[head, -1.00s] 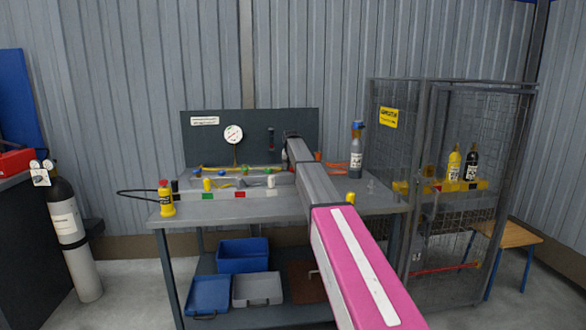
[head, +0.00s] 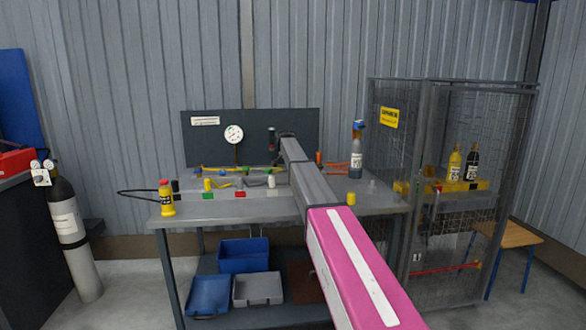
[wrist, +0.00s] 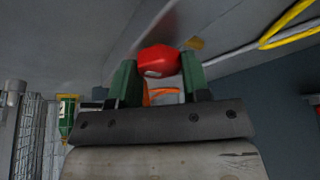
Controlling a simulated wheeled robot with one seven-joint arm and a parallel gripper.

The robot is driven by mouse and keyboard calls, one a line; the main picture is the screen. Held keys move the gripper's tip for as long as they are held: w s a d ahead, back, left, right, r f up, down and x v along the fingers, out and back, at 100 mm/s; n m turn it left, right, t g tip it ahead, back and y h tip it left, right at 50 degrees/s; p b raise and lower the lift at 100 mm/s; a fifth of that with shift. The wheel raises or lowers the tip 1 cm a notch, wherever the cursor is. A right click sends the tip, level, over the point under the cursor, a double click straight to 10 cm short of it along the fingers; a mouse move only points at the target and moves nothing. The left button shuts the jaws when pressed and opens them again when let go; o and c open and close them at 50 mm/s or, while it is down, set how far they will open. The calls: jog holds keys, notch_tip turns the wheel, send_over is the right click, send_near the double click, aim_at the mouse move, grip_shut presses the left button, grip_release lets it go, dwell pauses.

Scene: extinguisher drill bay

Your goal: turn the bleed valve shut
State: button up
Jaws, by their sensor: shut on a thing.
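In the wrist view a red, faceted knob (wrist: 158,58) sits between the green fingertips of my gripper (wrist: 160,72). I take this knob to be the bleed valve's handle; no label on it is readable. The fingers are shut on it, one on each side. The valve's body is hidden behind the knob and fingers.
A round gauge (head: 234,134) is on the panel. Coloured hoses and fittings lie along the bench, with a yellow bottle (head: 166,200) at its left end. A mesh cage (head: 450,110) stands right of my arm.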

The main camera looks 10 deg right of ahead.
dwell(0.3)
jog(key=o, duration=0.9)
jog(key=shift+o, duration=0.2)
jog(key=v, duration=1)
jog(key=shift+r, duration=0.4)
jog(key=shift+s, duration=0.2)
